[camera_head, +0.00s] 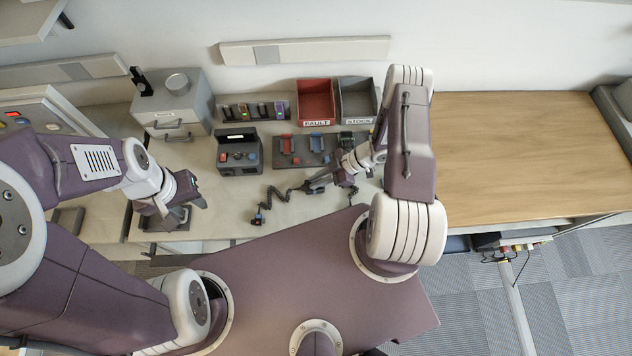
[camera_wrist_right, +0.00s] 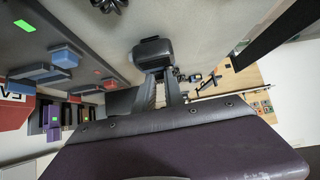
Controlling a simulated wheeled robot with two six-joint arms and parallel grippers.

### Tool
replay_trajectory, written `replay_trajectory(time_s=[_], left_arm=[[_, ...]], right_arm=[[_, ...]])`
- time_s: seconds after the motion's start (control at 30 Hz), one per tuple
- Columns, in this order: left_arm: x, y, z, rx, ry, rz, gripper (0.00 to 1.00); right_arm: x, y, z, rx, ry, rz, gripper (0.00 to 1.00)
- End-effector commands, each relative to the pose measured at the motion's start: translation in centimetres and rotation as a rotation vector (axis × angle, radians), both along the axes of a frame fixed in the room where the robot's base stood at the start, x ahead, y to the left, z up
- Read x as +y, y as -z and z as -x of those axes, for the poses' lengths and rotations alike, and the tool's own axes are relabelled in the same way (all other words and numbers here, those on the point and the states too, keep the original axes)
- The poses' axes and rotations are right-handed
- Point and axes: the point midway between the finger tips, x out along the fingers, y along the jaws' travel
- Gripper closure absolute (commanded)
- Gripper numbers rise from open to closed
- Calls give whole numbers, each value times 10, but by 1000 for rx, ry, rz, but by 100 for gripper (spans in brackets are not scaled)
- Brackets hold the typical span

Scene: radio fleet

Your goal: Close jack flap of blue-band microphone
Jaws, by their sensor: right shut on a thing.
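My right gripper (camera_head: 318,184) is shut on a small dark thing low over the bench. In the right wrist view a black block-like piece (camera_wrist_right: 152,52) sits at the gripper's tips. It may be the microphone, but I see no blue band or jack flap on it. A black coiled cord (camera_head: 286,193) runs left from there to a small dark end piece (camera_head: 258,218) with a blue spot, on the bench. My left gripper (camera_head: 188,202) is over the bench's left front, above a dark tray (camera_head: 163,220). Its finger opening is unclear.
A dark radio box (camera_head: 239,152) stands mid-bench, beside a rack (camera_head: 305,150) with red and blue holders. Red (camera_head: 316,102) and grey (camera_head: 357,100) bins stand behind. A grey cabinet (camera_head: 172,103) is at the back left. The wooden table (camera_head: 530,155) at right is clear.

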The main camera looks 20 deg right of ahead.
Motion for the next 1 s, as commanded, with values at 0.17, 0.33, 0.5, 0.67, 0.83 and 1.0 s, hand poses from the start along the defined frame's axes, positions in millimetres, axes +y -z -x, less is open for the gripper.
replay_trajectory(time_s=[0.17,0.33,0.5,0.67,0.83,1.0], left_arm=[[0,2,0,0,0,0,60],[0,2,0,0,0,0,60],[0,2,0,0,0,0,60],[0,1,0,0,0,0,60],[0,2,0,0,0,0,60],[0,13,0,0,0,0,60]], right_arm=[[-1,1,0,0,-1,-2,100],[-1,1,1,0,-1,-2,100],[-1,1,0,0,-1,-2,64],[-1,1,0,0,-1,-3,64],[-2,0,0,-2,-1,-4,64],[-24,-16,3,-6,5,-2,64]])
